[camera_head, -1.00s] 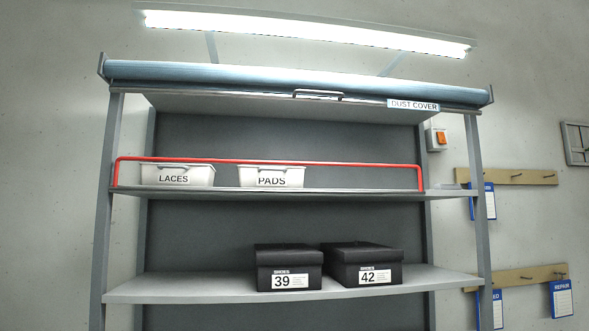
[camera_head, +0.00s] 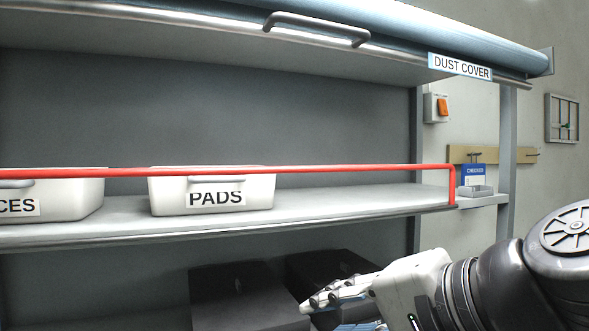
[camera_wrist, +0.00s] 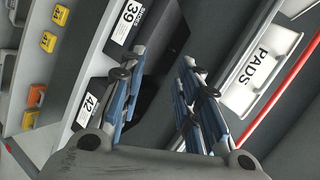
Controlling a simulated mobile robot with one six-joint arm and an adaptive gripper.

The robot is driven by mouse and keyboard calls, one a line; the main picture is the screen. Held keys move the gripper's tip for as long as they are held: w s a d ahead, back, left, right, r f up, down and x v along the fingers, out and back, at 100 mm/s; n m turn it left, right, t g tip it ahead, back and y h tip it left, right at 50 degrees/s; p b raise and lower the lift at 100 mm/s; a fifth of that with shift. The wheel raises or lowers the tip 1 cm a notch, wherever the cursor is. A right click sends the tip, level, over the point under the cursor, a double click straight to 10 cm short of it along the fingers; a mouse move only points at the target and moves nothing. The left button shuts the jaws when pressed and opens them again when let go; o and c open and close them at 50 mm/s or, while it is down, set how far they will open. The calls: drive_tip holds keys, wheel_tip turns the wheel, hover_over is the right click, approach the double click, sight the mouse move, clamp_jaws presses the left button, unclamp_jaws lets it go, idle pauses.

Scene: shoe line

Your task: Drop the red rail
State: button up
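The red rail (camera_head: 325,170) runs level along the front of the upper shelf (camera_head: 330,215), above the shelf edge. Its right end bends down to the shelf at the right post; its left end is out of the picture. In the wrist view the red rail (camera_wrist: 293,72) crosses the far right, in front of the PADS bin. My gripper (camera_head: 328,298) is below and in front of the upper shelf, apart from the rail. In the wrist view my gripper (camera_wrist: 157,72) has its blue-padded fingers spread, with nothing held between them.
The white PADS bin (camera_head: 255,195) and the LACES bin (camera_head: 75,200) stand behind the rail. Dark shoe boxes (camera_head: 235,295) sit on the lower shelf behind my gripper. The rolled dust cover (camera_head: 450,40) with its handle hangs overhead. An orange switch (camera_head: 442,107) is on the wall.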

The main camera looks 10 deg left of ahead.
sight(239, 170)
wheel_tip(239, 170, up, 20)
drive_tip(key=w+a+m+t+y+p, duration=0.1)
drive_tip(key=w+a+y+p, duration=0.1)
drive_tip(key=a+y+p, duration=0.3)
drive_tip(key=shift+h, duration=0.6)
drive_tip(key=p+x, duration=0.1)
drive_tip(key=x, duration=0.4)
drive_tip(key=w+p+x, duration=0.1)
drive_tip(key=x, duration=0.4)
drive_tip(key=d+p+x, duration=0.1)
drive_tip(key=x, duration=0.5)
drive_tip(key=shift+w+f, duration=0.2)
drive_tip(key=shift+f, duration=0.05)
drive_tip(key=shift+d, duration=0.1)
drive_tip(key=shift+c, duration=0.6)
clamp_jaws()
